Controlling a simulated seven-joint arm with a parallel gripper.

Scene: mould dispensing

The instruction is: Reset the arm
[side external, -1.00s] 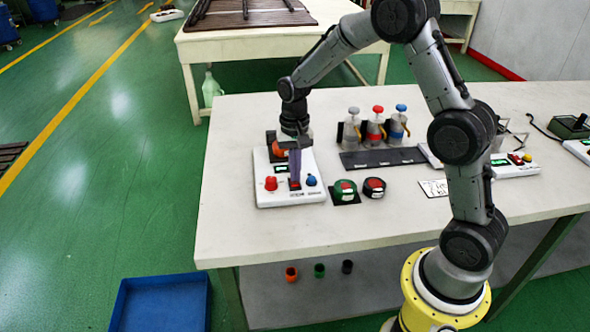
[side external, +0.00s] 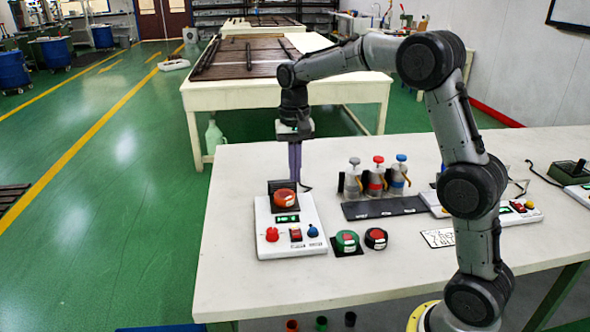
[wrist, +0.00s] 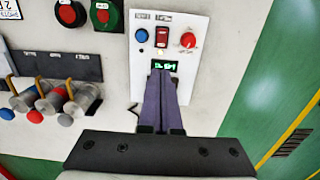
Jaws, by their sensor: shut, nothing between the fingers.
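My gripper (side external: 295,178) hangs in the air, pointing down, above the back of the white control box (side external: 305,240). Its two purple fingers are together with nothing between them. In the wrist view the shut fingers (wrist: 163,80) overlap the box, their tips just below its lit green display (wrist: 172,66). An orange mould (side external: 285,198) sits on a dark stand at the back of the box; in the wrist view my gripper hides it. The box also carries a red knob (side external: 272,234), a red switch (side external: 295,235) and a blue button (side external: 312,231).
Several capped bottles (side external: 377,180) stand behind a dark strip (side external: 385,209). Another control box (side external: 515,213) is farther right. The table's front is clear.

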